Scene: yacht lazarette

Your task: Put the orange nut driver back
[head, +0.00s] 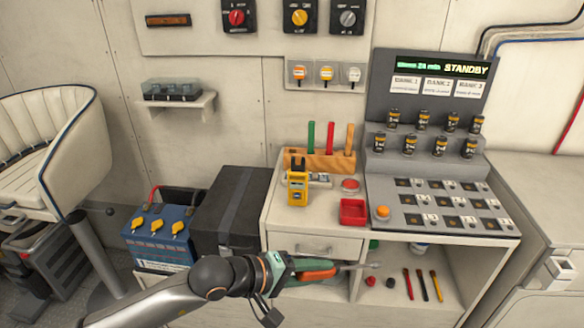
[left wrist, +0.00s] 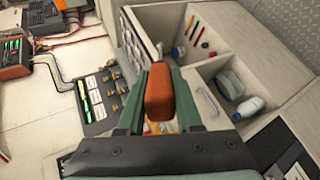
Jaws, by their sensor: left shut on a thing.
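My left gripper (head: 290,270) is shut on the orange nut driver (head: 316,274), in front of the cabinet's drawer and open shelf. The driver lies nearly level, its metal shaft pointing right. In the left wrist view its orange handle (left wrist: 159,92) sits between the green fingers. A wooden rack (head: 330,161) stands on the counter against the wall, above and beyond the gripper. Green (head: 311,136), red (head: 331,138) and orange-tan (head: 349,138) handles stand upright in it. The yellow meter hides part of the rack's left end. My right gripper is not in view.
The yellow meter (head: 298,190), a red tray (head: 353,212) and a red button (head: 350,185) crowd the counter before the rack. A grey battery console (head: 440,200) stands right. A black case (head: 230,205) and blue battery (head: 158,240) are left.

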